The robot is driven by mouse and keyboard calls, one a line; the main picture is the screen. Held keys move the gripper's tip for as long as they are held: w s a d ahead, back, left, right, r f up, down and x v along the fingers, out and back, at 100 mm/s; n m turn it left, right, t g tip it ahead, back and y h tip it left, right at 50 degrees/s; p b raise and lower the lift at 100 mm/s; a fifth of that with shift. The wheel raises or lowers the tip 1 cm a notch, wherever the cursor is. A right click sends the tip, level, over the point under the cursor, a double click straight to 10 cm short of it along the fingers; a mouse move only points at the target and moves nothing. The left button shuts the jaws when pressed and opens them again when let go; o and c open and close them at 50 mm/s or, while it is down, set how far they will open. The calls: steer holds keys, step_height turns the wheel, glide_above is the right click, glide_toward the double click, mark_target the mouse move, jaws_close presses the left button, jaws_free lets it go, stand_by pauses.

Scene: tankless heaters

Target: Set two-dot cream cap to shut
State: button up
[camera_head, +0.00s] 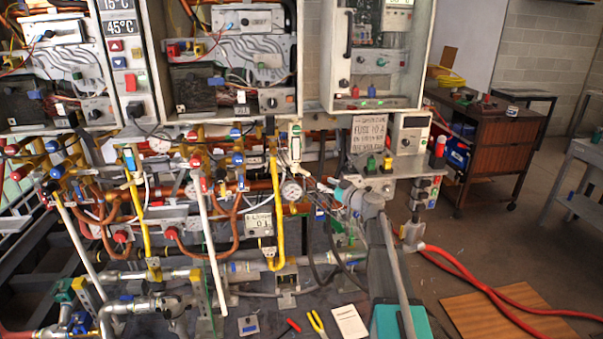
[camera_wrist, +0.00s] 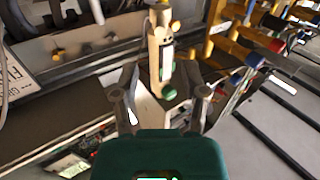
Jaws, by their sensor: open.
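A cream upright valve part (camera_wrist: 153,58) with a pale strip stands ahead of my gripper in the wrist view. In the head view, a white and green cap (camera_head: 295,143) on the pipework may be the same part. My gripper (camera_wrist: 161,90) is open, its fingers spread to either side of the green end. I cannot tell whether they touch it. My gripper looks small and partly hidden in the head view.
A pressure gauge (camera_head: 292,191), a yellow pipe (camera_head: 277,210) and copper pipes crowd the area beside my gripper. A lettered sign (camera_head: 368,133) hangs above it. Heater boxes stand behind. A brown cabinet (camera_head: 480,140) and red hoses (camera_head: 480,285) are at the right.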

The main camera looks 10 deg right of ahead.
mark_target(302, 172)
steer(key=x, duration=1.2)
steer(key=shift+w+a, duration=0.2)
jaws_close()
